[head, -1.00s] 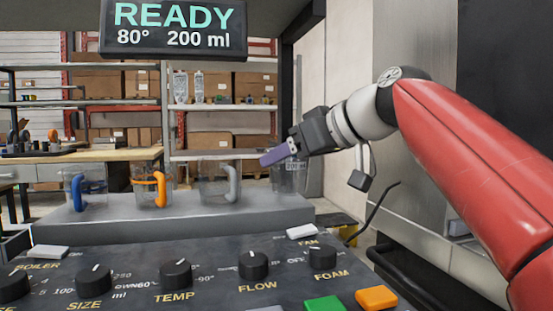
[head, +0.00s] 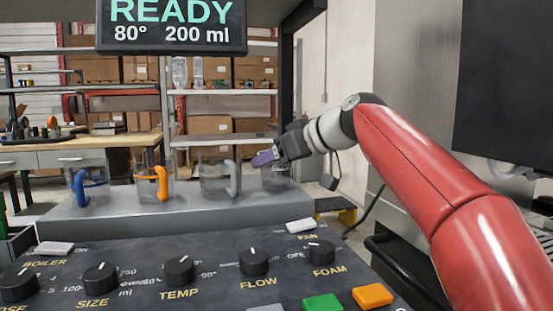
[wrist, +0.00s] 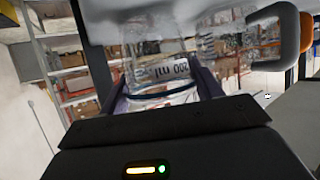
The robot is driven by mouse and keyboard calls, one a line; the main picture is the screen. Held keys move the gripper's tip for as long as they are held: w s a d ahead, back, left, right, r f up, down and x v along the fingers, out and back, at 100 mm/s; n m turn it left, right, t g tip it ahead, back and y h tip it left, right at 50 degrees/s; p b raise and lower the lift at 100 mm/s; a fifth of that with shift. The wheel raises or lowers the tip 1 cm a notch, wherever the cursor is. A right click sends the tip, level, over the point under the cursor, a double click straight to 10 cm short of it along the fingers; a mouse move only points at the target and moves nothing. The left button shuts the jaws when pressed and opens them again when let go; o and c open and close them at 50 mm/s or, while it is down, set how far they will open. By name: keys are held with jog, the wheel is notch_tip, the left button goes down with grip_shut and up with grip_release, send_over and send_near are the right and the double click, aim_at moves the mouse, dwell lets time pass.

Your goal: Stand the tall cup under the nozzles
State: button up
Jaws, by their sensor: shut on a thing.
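The tall cup is clear, with a "200 ml" mark. In the head view the cup (head: 278,180) is at the right end of the grey ledge (head: 250,205), partly behind my gripper (head: 265,159). I cannot tell whether its base touches the ledge. In the wrist view the cup (wrist: 165,88) is between the two purple fingers of my gripper (wrist: 160,92), which are shut on it. Three clear cups stand on the ledge to its left: one with a blue handle (head: 80,188), one with an orange handle (head: 162,183), one with a grey handle (head: 234,180). No nozzles are visible.
A dark control panel (head: 215,283) with several knobs and buttons lies in front of the ledge. A sign reading READY (head: 170,25) hangs above. The grey-handled cup is close on the left of the tall cup. Shelves (head: 215,92) stand behind.

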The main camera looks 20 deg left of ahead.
jog(key=shift+f, duration=0.2)
jog(key=o, duration=1)
jog(key=shift+c, duration=0.2)
